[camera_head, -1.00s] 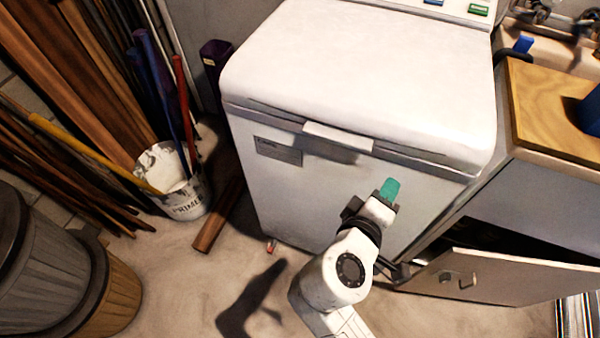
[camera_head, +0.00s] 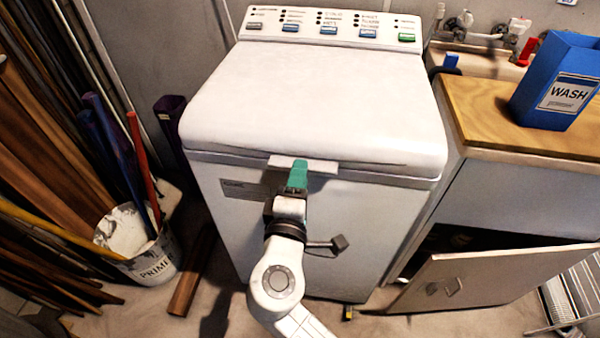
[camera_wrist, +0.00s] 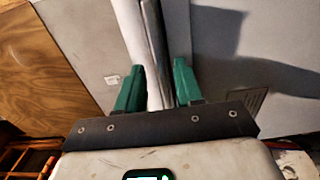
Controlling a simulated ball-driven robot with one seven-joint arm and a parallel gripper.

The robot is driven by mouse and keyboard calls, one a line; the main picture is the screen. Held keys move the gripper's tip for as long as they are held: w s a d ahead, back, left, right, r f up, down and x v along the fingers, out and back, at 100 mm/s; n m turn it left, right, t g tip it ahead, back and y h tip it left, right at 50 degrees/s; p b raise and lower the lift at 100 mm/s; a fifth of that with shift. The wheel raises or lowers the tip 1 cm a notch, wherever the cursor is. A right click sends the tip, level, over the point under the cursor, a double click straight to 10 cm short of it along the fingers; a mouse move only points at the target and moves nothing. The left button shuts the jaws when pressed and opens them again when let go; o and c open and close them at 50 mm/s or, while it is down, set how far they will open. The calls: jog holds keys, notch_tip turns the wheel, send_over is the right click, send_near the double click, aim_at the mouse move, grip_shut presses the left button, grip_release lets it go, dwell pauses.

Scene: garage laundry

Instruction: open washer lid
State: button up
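The white top-loading washer (camera_head: 310,235) stands in the middle of the head view. Its lid (camera_head: 315,105) is down. A pale handle lip (camera_head: 325,167) sticks out at the middle of the lid's front edge. My gripper (camera_head: 298,172), with green fingers, is at this lip, slightly left of its middle. In the wrist view the two fingers of my gripper (camera_wrist: 158,88) are apart, on either side of a white and grey strip that runs between them. Whether they touch it cannot be told.
A wooden counter (camera_head: 490,110) with a blue WASH box (camera_head: 560,85) stands right of the washer. Below it a cabinet door (camera_head: 480,280) hangs open. A primer bucket (camera_head: 145,245) with poles and planks stands at the left. A loose board (camera_head: 192,280) lies on the floor.

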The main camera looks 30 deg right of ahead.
jog(key=shift+w+d, duration=0.45)
jog(key=shift+w, duration=0.15)
jog(key=shift+c, duration=0.4)
grip_shut()
jog(key=shift+f, duration=0.1)
dwell(0.6)
